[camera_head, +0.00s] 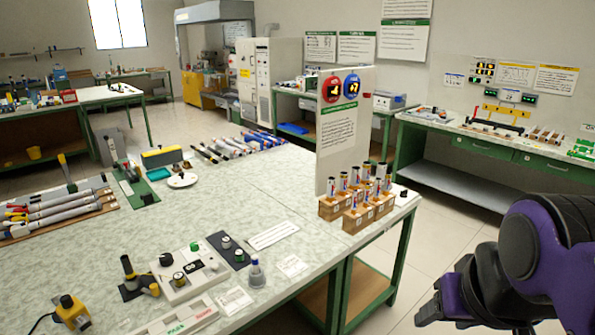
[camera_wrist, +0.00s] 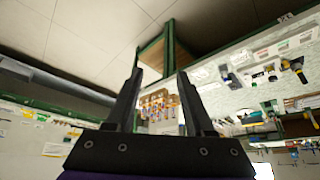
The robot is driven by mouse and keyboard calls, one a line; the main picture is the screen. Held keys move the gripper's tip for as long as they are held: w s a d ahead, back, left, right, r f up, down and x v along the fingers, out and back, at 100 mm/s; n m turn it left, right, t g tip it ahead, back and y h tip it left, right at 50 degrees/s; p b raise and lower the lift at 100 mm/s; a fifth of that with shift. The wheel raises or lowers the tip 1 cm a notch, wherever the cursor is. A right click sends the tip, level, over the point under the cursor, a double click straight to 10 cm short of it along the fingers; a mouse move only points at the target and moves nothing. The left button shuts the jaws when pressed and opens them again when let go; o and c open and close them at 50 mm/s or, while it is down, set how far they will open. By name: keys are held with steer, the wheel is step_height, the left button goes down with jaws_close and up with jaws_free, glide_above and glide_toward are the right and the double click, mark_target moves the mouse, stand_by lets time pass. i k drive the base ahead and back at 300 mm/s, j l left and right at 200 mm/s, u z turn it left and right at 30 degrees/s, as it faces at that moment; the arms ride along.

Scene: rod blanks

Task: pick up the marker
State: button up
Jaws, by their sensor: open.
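No single thing is plainly recognisable as the marker. Pen-like rods in black, white and blue (camera_head: 232,147) lie in a row at the back of the bench. Upright rods with red, blue and dark bands (camera_head: 357,182) stand in wooden blocks (camera_head: 351,222) at the bench's right corner. My gripper (camera_wrist: 160,90) is open and empty in the wrist view, its two dark fingers apart. The wooden blocks (camera_wrist: 157,98) show beyond the fingers, at a distance. In the head view my purple arm is at the lower right, off the bench, and the fingertips are hard to make out.
A white sign panel (camera_head: 343,130) stands behind the blocks. A control box with knobs (camera_head: 187,272), a small blue-topped bottle (camera_head: 256,272) and a yellow-topped tool (camera_head: 72,311) sit near the front. Grey rods (camera_head: 62,207) lie on a left rack. The bench middle is clear.

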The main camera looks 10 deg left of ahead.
mark_target(255, 259)
steer(key=u, duration=1.75)
steer(key=k+l+z, duration=0.1)
steer(key=z, duration=0.2)
steer(key=k+l+z, duration=0.1)
steer(key=z, duration=0.2)
steer(key=i+l+z, duration=0.15)
steer(key=i+z, duration=0.15)
steer(key=i, duration=0.4)
steer(key=i+j, duration=0.25)
steer(key=i, duration=0.15)
steer(key=i+j+u, duration=0.1)
steer(key=i+j, duration=0.15)
steer(key=k+j, duration=0.2)
steer(key=i+l+z, duration=0.15)
steer(key=l, duration=0.2)
steer(key=i+l+z, duration=0.15)
steer(key=l, duration=0.15)
